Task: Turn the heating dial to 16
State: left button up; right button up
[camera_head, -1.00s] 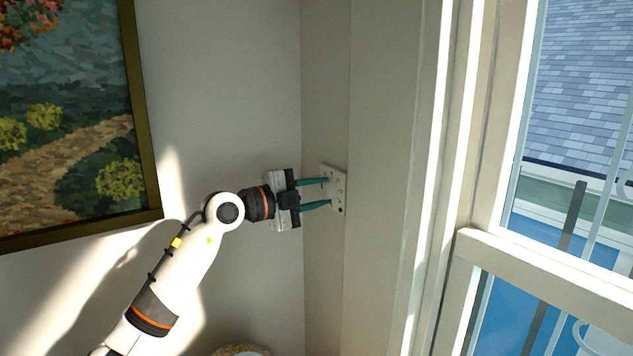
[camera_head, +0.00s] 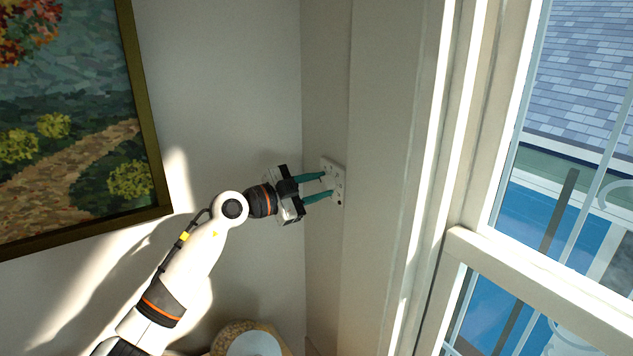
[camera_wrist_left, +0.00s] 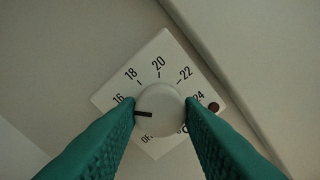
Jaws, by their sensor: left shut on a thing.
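The heating dial is a round white knob (camera_wrist_left: 160,108) on a square white plate (camera_wrist_left: 166,62), which also shows on the wall in the head view (camera_head: 338,185). My left gripper (camera_head: 322,186) is shut on the knob, with a green finger on each side of it in the wrist view (camera_wrist_left: 164,114). The plate looks tilted there. The knob's black mark points left, close below the number 16; the left finger hides part of the scale there, so I cannot tell if they line up exactly. My right gripper is not in view.
The plate is on a narrow wall strip beside the corner. A framed painting (camera_head: 70,120) hangs at the left. A window frame (camera_head: 530,270) stands at the right. A round object with a pale centre (camera_head: 250,342) is at the bottom.

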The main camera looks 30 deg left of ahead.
pick_arm(q)
jog(key=shift+f, duration=0.1)
jog(key=o, duration=1)
jog(key=shift+c, duration=0.2)
jog(key=shift+s+a+f+b, duration=0.15)
jog(key=shift+s+a+b, duration=0.15)
jog(key=shift+s+b, duration=0.15)
jog(key=b+v, duration=0.5)
jog(key=v, duration=0.6)
jog(key=shift+b, duration=0.3)
jog(key=shift+d, duration=0.1)
